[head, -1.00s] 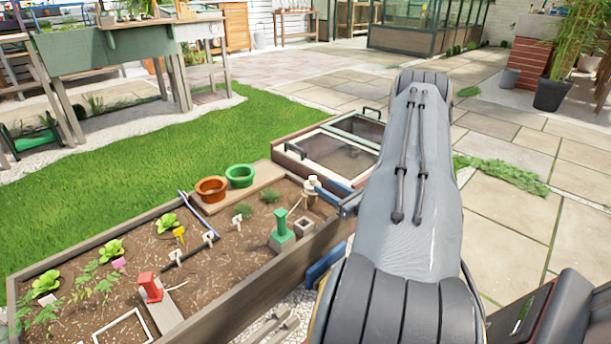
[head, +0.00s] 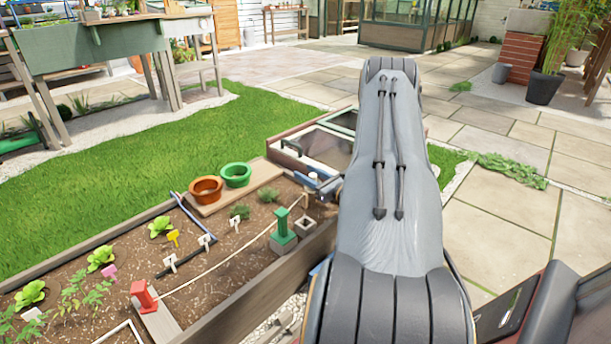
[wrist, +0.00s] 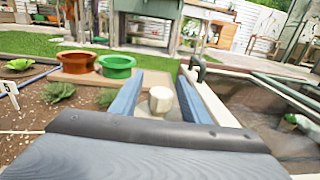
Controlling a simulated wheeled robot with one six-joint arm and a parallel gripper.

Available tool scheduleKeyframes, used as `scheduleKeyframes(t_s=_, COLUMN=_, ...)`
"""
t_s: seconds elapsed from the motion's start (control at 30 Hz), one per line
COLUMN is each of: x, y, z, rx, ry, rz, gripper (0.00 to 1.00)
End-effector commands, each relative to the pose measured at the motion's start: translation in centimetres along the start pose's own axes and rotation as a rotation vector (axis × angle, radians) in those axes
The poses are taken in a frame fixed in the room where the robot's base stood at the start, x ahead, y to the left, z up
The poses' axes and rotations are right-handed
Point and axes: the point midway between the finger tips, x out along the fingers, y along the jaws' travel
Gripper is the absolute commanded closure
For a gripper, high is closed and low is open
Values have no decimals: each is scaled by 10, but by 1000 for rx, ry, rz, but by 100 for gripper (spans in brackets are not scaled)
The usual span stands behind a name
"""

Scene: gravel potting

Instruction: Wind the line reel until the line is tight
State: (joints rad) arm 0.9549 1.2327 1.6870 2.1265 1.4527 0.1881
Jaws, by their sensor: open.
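The line reel's cream knob (wrist: 161,99) stands between my gripper's two blue fingers in the wrist view. My gripper (wrist: 160,84) is open around it; whether either finger touches it I cannot tell. In the head view, the pale knob top (head: 313,178) shows at the bed's far right corner beside my gripper, which is mostly hidden by my arm. A thin pale line (head: 235,252) runs across the soil from the red post (head: 144,294) towards the reel, passing near the green post (head: 283,222). It looks slightly bowed. The reel's lower body is largely hidden.
An orange pot (head: 206,190) and a green pot (head: 237,175) stand on a board beside the reel. A cold frame (head: 285,152) adjoins the bed's far end. Seedlings and labels occupy the bed's left part. Paving on the right is open.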

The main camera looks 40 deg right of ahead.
Motion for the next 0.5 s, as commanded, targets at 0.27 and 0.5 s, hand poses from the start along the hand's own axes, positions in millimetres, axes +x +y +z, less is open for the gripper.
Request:
scheduleKeyframes(t_s=0.27, x=14, y=-2, z=0, rx=0, ry=0, rz=-2, gripper=58)
scheduleKeyframes(t_s=0.5, x=13, y=-3, z=0, rx=0, ry=0, rz=-4, gripper=67)
